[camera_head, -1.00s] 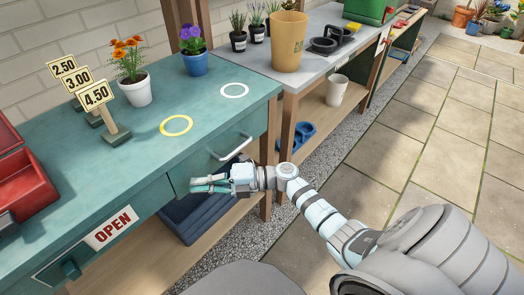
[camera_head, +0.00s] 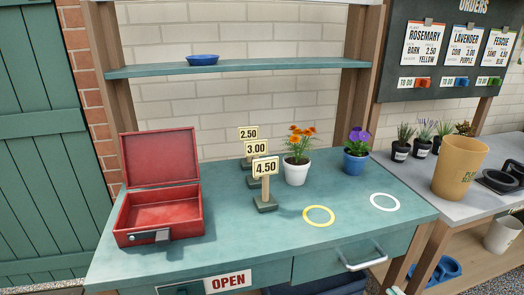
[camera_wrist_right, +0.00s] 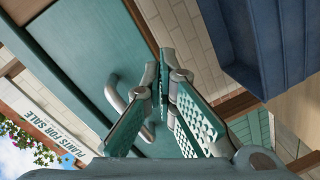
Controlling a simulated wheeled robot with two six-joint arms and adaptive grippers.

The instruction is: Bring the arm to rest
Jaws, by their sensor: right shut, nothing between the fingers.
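My right gripper (camera_wrist_right: 162,80) shows in the right wrist view with its green padded fingers together and nothing between them. A drawer handle (camera_wrist_right: 114,96) on the teal drawer front (camera_wrist_right: 75,45) shows beside and beyond the fingers; I cannot tell the exact gap. In the head view only a small pale piece, probably of my right arm, shows at the bottom edge, below the drawer handle (camera_head: 362,262). The gripper itself is out of that view. My left gripper is in neither view.
The teal counter (camera_head: 230,262) holds an open red cash box (camera_head: 160,212), price signs (camera_head: 265,185), an orange-flowered pot (camera_head: 297,172), a purple-flowered pot (camera_head: 356,160), and yellow (camera_head: 318,222) and white rings (camera_head: 385,209), both empty. A dark blue bin (camera_wrist_right: 262,45) shows in the wrist view.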

